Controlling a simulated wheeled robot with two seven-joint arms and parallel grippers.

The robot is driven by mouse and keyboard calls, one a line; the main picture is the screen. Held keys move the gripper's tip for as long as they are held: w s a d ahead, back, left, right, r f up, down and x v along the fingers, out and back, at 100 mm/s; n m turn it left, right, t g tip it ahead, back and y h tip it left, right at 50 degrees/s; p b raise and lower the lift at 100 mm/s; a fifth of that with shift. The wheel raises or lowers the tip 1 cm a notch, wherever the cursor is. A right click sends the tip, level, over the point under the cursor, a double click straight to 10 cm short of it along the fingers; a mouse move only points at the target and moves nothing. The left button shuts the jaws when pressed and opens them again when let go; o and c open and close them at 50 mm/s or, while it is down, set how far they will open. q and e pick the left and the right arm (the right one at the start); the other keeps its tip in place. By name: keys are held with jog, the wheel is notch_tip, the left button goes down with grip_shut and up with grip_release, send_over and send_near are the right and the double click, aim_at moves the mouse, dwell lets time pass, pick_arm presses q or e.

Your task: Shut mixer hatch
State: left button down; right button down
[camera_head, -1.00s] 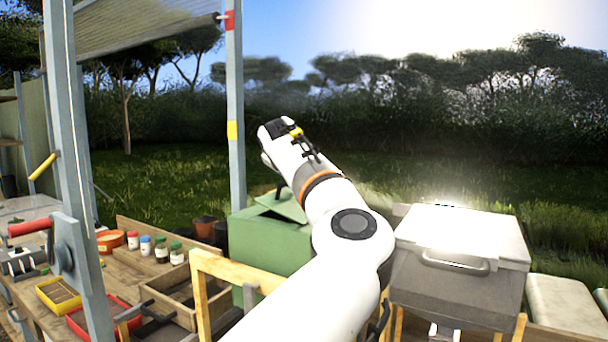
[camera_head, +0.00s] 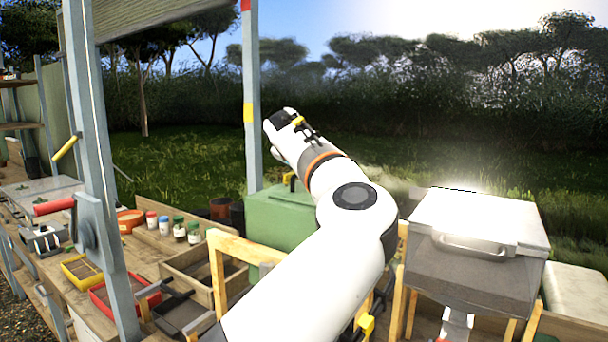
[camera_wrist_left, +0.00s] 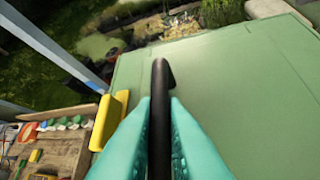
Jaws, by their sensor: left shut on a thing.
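The green mixer (camera_head: 268,215) stands behind my left arm in the head view, and the arm hides its right part. The visible part of its hatch looks flat, with no gap showing. In the left wrist view the broad green hatch (camera_wrist_left: 235,85) fills the right side. A black bar handle (camera_wrist_left: 160,80) lies in front of it. My left gripper (camera_wrist_left: 161,103) has its teal fingers shut on this handle. In the head view the fingers cannot be made out. My right gripper is not in view.
A grey lidded bin (camera_head: 475,250) stands to the right. A wooden workbench with a yellow tray (camera_head: 82,269), a red tray (camera_head: 120,297) and several small jars is at left. A grey post (camera_head: 250,100) rises behind the mixer. A yellow block (camera_wrist_left: 108,120) sits beside the left fingers.

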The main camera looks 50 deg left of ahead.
pick_arm(q)
jog(key=c, duration=1.5)
grip_release()
jog(key=shift+f, duration=0.2)
jog(key=shift+s+d+r+b, duration=0.2)
jog(key=shift+s+r+b, duration=0.1)
jog(key=shift+s+b, duration=0.1)
jog(key=shift+b+v, duration=1.8)
jog(key=shift+v, duration=3.8)
jog(key=shift+w+a+r, duration=0.1)
jog(key=shift+a, duration=0.1)
